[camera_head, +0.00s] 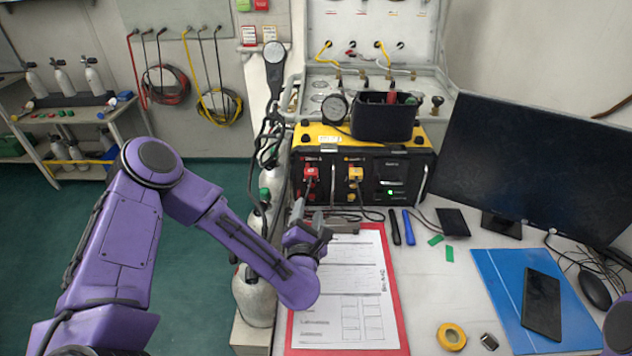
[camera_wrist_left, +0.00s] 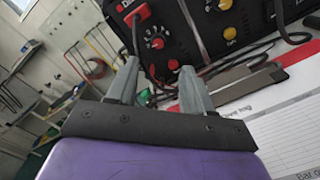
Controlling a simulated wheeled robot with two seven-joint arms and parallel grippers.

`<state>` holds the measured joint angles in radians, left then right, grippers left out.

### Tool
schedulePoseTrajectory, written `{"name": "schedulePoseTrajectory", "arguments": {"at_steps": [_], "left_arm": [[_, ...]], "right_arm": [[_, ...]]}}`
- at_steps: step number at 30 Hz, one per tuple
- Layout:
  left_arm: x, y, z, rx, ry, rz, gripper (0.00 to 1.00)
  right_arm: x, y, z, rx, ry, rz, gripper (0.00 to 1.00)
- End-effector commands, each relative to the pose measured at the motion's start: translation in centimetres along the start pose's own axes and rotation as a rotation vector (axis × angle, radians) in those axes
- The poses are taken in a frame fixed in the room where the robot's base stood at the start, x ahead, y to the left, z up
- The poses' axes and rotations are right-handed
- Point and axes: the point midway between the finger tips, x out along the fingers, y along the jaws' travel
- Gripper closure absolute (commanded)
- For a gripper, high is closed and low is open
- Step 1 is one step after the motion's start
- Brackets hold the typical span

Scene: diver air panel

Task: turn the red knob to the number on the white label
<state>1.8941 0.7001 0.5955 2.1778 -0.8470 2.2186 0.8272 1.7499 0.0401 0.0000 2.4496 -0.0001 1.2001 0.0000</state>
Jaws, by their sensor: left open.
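The black panel box with a yellow top (camera_head: 306,133) stands at the back of the bench.
A yellow knob (camera_head: 354,174) is right of the red part. A red clipboard (camera_head: 400,320) with paper lies below my left gripper. Gas cylinders (camera_head: 256,295) and hoses stand close left. Two pens (camera_head: 408,228), a monitor (camera_head: 540,150) and a blue folder (camera_head: 500,280) are at right.

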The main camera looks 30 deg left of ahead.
Motion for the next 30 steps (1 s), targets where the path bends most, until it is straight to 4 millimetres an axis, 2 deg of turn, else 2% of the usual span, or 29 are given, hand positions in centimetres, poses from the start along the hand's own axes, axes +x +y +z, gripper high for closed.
{"name": "schedulePoseTrajectory", "arguments": {"at_steps": [1, 6, 12, 15, 22, 23, 27, 30], "left_arm": [[1.0, 0.4, 0.2, 0.002, 0.003, 0.003, 0.49], [5.0, 0.4, 0.3, 0.003, 0.002, 0.003, 0.49], [8.2, 0.2, 0.1, 0.003, 0.003, 0.001, 0.49], [8.9, 0.2, 0.0, 0.002, 0.003, 0.001, 0.49], [9.0, 0.1, -0.1, 0.002, 0.002, 0.001, 0.49], [9.0, 0.1, -0.1, 0.002, 0.002, 0.001, 0.52], [9.0, 0.1, -0.1, 0.002, 0.002, 0.001, 0.98], [9.0, 0.1, -0.1, 0.003, 0.002, 0.000, 1.00]], "right_arm": [[-0.8, 0.1, -0.3, 0.000, -0.001, 0.001, 0.57], [-2.1, 0.2, -0.8, 0.000, -0.001, 0.001, 0.57], [-2.9, 0.3, -1.2, 0.000, 0.000, 0.000, 0.57], [-3.0, 0.3, -1.2, 0.000, 0.000, 0.000, 0.57], [-2.9, 0.3, -1.2, 0.000, 0.000, 0.000, 0.57], [-2.9, 0.3, -1.2, 0.000, 0.000, 0.000, 0.57], [-2.9, 0.3, -1.2, 0.000, 0.000, 0.000, 0.57], [-2.9, 0.3, -1.2, 0.000, 0.000, 0.000, 0.57]]}}
